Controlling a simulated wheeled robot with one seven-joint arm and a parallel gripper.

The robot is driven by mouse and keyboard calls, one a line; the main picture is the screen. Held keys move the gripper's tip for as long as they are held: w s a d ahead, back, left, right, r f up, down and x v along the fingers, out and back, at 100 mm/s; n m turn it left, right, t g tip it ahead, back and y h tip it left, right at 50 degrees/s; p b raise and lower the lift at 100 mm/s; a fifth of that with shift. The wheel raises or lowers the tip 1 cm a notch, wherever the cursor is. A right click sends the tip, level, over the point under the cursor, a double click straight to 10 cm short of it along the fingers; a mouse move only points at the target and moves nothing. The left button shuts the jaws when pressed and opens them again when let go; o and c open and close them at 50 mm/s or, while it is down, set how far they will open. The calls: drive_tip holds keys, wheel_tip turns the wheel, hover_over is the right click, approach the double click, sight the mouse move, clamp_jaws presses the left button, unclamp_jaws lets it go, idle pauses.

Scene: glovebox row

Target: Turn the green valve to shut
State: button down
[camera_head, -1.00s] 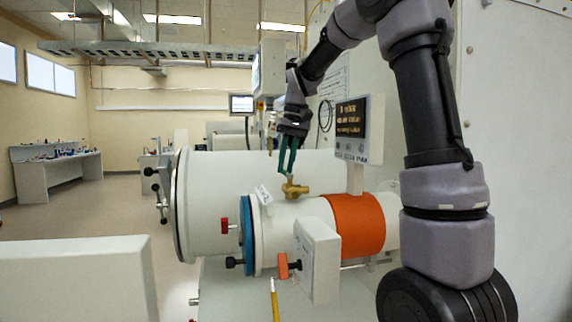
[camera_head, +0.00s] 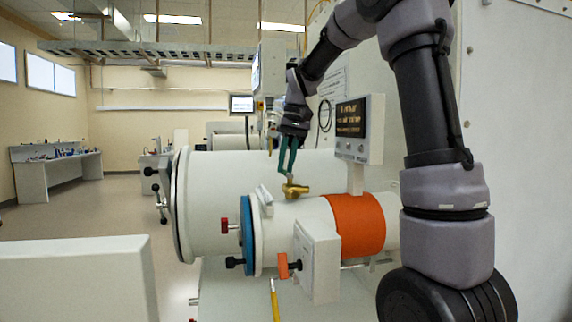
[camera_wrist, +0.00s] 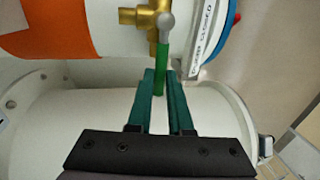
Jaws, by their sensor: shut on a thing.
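The brass valve (camera_head: 296,190) sits on top of the small white cylinder; in the wrist view its brass body (camera_wrist: 137,17) is at the top. Its green handle (camera_wrist: 162,70) runs from a grey pivot down between my fingers in the wrist view. My gripper (camera_head: 287,172) reaches down from above at the valve, and its green fingers are shut on the handle near its free end. In the head view the handle is hard to tell from the fingers.
An orange band (camera_head: 357,224) wraps the small cylinder right of the valve. A blue ring (camera_head: 247,234) and a white label strip (camera_wrist: 205,35) are close by. A display (camera_head: 358,130) stands behind right. The large white cylinder (camera_head: 215,200) lies behind.

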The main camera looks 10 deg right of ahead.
drive_tip(key=s+a+n, duration=0.1)
drive_tip(key=a+n, duration=0.1)
drive_tip(key=n, duration=0.2)
drive_tip(key=s+a+n+g+h, duration=0.1)
drive_tip(key=a+n, duration=0.1)
drive_tip(key=n, duration=0.3)
drive_tip(key=s+a+n+g, duration=0.1)
drive_tip(key=a+n, duration=0.1)
drive_tip(key=n, duration=0.3)
drive_tip(key=shift+s+a+r, duration=0.1)
drive_tip(key=shift+s+a, duration=0.05)
drive_tip(key=shift+s, duration=0.15)
drive_tip(key=shift+s+a+n+h, duration=0.1)
drive_tip(key=shift+s+n+h, duration=0.3)
drive_tip(key=shift+n, duration=0.55)
drive_tip(key=shift+s+a+n+h, duration=0.1)
drive_tip(key=shift+s+n+h, duration=0.1)
drive_tip(key=shift+s+n, duration=0.6)
drive_tip(key=shift+w+n, duration=0.2)
drive_tip(key=shift+n, duration=0.05)
drive_tip(key=c, duration=0.8)
unclamp_jaws()
drive_tip(key=shift+c, duration=0.2)
